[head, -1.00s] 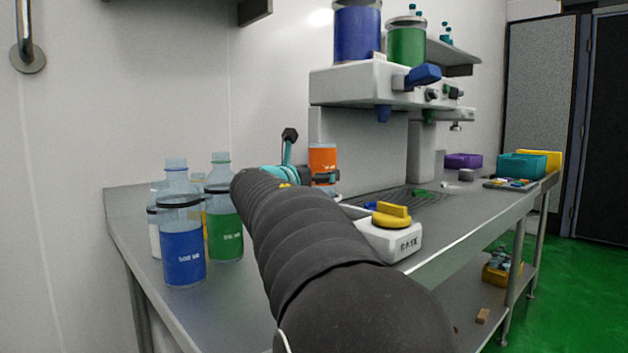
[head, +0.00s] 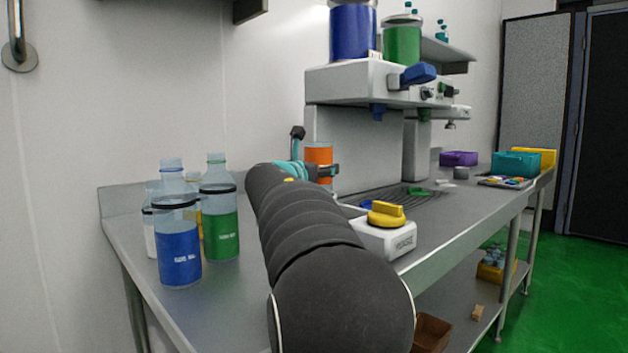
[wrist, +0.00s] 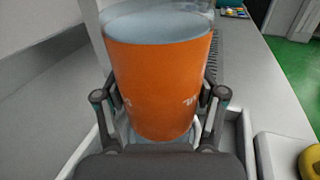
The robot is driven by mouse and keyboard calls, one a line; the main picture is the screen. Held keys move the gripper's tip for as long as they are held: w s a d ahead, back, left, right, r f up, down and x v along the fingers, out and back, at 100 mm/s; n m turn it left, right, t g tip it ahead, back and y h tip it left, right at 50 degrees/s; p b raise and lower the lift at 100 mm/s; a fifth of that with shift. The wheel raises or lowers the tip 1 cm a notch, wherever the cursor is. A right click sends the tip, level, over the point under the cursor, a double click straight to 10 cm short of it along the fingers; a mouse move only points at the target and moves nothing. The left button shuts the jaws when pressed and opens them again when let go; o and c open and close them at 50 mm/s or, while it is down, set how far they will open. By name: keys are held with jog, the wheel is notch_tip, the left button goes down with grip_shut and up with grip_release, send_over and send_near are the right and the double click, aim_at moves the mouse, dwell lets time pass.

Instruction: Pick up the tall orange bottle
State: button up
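The tall orange bottle (head: 318,155) stands upright on the counter beside the coffee machine. In the wrist view the orange bottle (wrist: 160,75) is large, with a clear rim at the top. My gripper (head: 327,171) is at the bottle, with one dark finger across its lower part. In the wrist view the two fingers of my gripper (wrist: 161,100) are on either side of the bottle, which lies between them. They look open around it; firm contact does not show. Their tips are partly hidden by the bottle.
Blue (head: 179,255) and green (head: 222,235) bottles stand at the left of the counter, with others behind. A white box with a yellow knob (head: 386,216) is right of my arm. The coffee machine (head: 352,82) overhangs the counter behind the bottle.

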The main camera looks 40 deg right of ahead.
jog(key=shift+c, duration=1.4)
notch_tip(320, 180, up, 13)
jog(key=p, duration=0.4)
jog(key=shift+f, duration=0.1)
notch_tip(320, 180, up, 9)
jog(key=shift+f, duration=0.15)
jog(key=s+a+r, duration=0.4)
jog(key=s+a, duration=0.3)
jog(key=s, duration=0.5)
jog(key=shift+a+b, duration=0.2)
jog(key=shift+b, duration=0.2)
